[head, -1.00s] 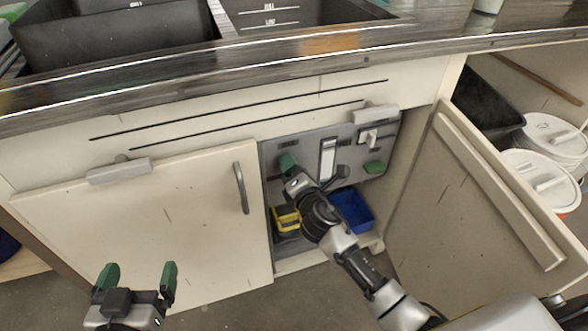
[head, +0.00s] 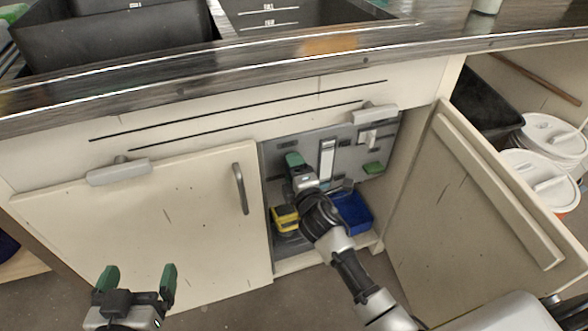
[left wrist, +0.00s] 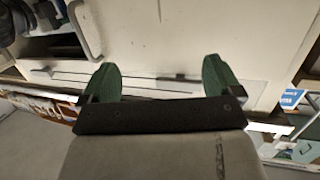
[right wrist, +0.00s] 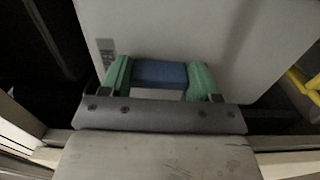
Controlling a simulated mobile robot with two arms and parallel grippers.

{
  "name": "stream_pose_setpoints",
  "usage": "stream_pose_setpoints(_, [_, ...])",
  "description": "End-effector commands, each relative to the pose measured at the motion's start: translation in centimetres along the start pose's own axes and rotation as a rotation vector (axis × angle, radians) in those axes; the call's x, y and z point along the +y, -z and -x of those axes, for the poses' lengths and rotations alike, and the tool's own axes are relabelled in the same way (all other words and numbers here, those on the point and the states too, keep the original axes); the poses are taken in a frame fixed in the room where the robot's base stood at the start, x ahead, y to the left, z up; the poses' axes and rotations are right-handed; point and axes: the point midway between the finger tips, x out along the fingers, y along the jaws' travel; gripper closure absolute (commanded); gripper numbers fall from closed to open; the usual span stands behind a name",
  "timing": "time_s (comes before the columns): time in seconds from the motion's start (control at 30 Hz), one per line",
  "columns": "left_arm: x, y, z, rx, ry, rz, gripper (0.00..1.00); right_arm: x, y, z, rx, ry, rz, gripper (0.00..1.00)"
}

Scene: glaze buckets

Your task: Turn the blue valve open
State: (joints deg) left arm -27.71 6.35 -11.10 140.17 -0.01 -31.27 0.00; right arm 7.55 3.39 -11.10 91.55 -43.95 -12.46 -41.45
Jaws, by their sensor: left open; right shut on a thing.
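The blue valve (right wrist: 160,73) shows in the right wrist view as a blue block between the fingers of my right gripper (right wrist: 160,80). The gripper is shut on it, in front of the grey panel (right wrist: 215,40). In the head view my right gripper (head: 293,160) reaches into the open cabinet at the panel's left part, and the valve is hidden behind it. My left gripper (head: 138,278) is open and empty in front of the closed left door; it also shows in the left wrist view (left wrist: 160,80).
The closed door (head: 180,220) has a vertical handle (head: 240,188). The open door (head: 490,200) stands out on the right. Below the panel are a yellow item (head: 285,218) and a blue bin (head: 352,210). The panel also has a white strip (head: 326,160) and a green part (head: 373,168).

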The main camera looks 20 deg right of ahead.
Motion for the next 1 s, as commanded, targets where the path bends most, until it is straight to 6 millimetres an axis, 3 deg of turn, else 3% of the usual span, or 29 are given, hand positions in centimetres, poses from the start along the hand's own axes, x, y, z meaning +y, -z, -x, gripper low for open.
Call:
stream_pose_setpoints(0.37, [0.0,0.0,0.0,-0.001,0.001,0.0,0.07,-0.1,0.0,0.0,-0.001,0.002,-0.012,0.62])
stream_pose_setpoints(0.4, [0.0,0.0,0.0,-0.001,0.001,0.0,0.07,-0.1,0.0,0.0,-0.001,0.002,-0.012,0.35])
stream_pose_setpoints(0.57, [0.0,0.0,0.0,-0.001,0.0,0.0,0.07,-0.1,0.0,0.0,-0.001,0.001,-0.01,0.13])
stream_pose_setpoints(0.83, [0.0,0.0,0.0,-0.001,-0.001,0.001,0.07,0.0,0.0,0.1,0.0,0.001,-0.008,0.13])
stream_pose_setpoints(1.0, [-0.1,-1.1,0.4,-0.094,0.001,-0.002,0.07,0.0,0.0,1.9,0.0,0.004,-0.008,0.13])
